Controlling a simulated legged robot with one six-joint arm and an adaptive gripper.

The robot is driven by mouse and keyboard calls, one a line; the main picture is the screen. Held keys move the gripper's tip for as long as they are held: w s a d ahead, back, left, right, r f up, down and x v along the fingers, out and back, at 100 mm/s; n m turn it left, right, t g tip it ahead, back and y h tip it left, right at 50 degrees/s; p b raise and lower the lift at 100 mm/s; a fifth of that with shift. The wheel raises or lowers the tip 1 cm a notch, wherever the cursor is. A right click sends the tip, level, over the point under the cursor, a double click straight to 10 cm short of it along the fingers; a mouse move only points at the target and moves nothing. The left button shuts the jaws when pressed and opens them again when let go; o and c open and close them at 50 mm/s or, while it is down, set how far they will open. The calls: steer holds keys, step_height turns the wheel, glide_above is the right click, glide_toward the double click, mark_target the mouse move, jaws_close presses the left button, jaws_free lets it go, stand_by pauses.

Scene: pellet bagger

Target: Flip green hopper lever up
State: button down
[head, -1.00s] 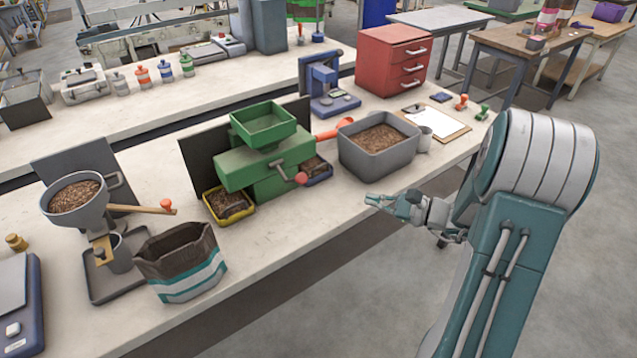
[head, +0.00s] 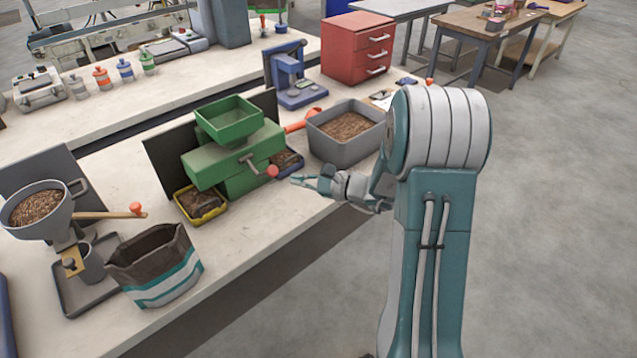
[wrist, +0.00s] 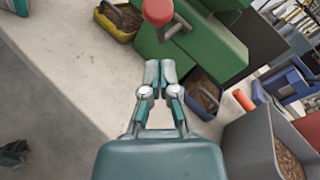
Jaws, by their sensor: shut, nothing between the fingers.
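The green hopper machine (head: 232,165) stands on the bench, with an open square green hopper (head: 228,120) on top. A grey lever with a red knob (head: 272,171) sticks out from its front and slopes down to the right. Another arm with an orange-red handle (head: 305,118) projects from its right rear. My gripper (head: 294,181) is just right of the red knob, fingers closed and empty. In the wrist view the fingertips (wrist: 161,70) meet below the red knob (wrist: 158,12) in the picture, with no visible contact.
A grey bin of pellets (head: 347,152) stands right of the machine. Small yellow (head: 203,213) and blue trays sit by its base. An open bag (head: 155,268) and a grey funnel device (head: 40,205) are at left. The bench front between bag and bin is clear.

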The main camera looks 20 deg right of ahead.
steer(key=shift+w+a+r, duration=0.25)
steer(key=shift+a+r, duration=0.55)
steer(key=shift+a, duration=0.3)
steer(key=shift+w+r, duration=0.1)
steer(key=shift+r, duration=0.35)
steer(key=shift+r+g+h, duration=0.3)
steer(key=shift+g, duration=0.2)
step_height(320, 180, up, 8)
steer(key=m+g+h, duration=0.3)
steer(key=g, duration=0.1)
glide_above(277, 170)
steer(key=w, duration=0.4)
steer(key=shift+w+d, duration=0.15)
steer(key=shift+d, duration=0.1)
steer(key=shift+r, duration=0.15)
